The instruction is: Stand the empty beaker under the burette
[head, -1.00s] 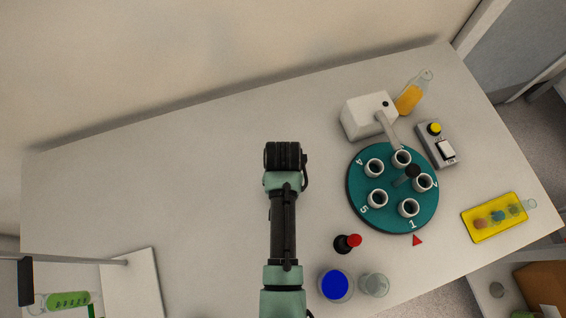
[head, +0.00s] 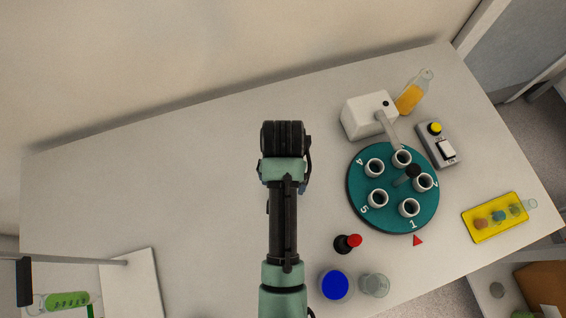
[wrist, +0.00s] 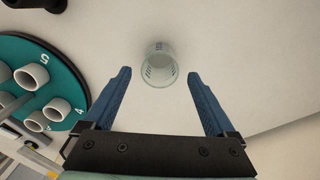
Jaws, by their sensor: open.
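The empty beaker (wrist: 158,68) is clear glass with dark markings and stands upright in the wrist view. My gripper (wrist: 158,80) is open, its blue fingers on either side of the beaker's near rim, with gaps to both; I cannot tell how far above or beyond it they are. In the head view my arm covers the gripper, and this beaker does not show. The burette (head: 66,301), a clear tube with green contents, shows at the bottom left beside its stand (head: 135,283), partly cut off by the frame.
A teal carousel (head: 391,222) with several cups is right of my arm. A yellow tray (head: 481,231) lies far right.

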